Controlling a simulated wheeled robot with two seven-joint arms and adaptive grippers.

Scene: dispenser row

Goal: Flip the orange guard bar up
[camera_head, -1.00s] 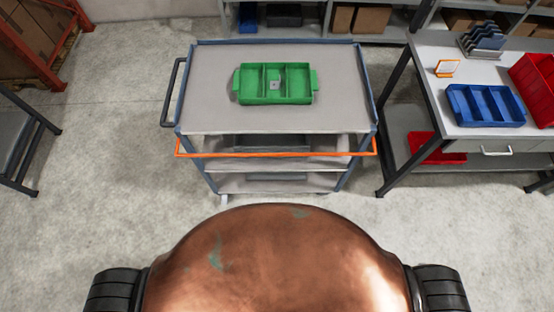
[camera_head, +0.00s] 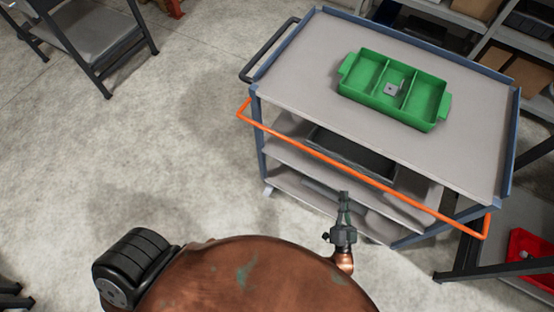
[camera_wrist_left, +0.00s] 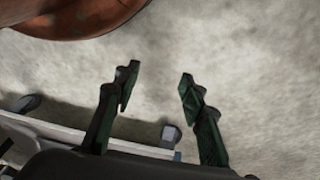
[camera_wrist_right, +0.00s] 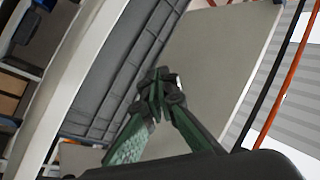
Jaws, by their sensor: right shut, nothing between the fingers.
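The orange guard bar (camera_head: 370,178) is a thin rail on brackets along the near side of the cart. It hangs below the top shelf, in front of the opening to the lower shelves. My right gripper (camera_head: 344,196) is shut and empty, just below the bar's middle in the head view, apart from it in the picture. In the right wrist view its fingers (camera_wrist_right: 158,88) are together and the bar (camera_wrist_right: 289,75) runs down the right side. My left gripper (camera_wrist_left: 158,80) is open and empty over the floor in the left wrist view; the head view does not show it.
The cart's grey top (camera_head: 300,75) carries a green divided tray (camera_head: 362,97) with a small item in it. A grey bin (camera_head: 350,153) sits on a lower shelf. A red bin (camera_head: 530,262) is at the right. Open concrete floor (camera_head: 150,130) lies left of the cart.

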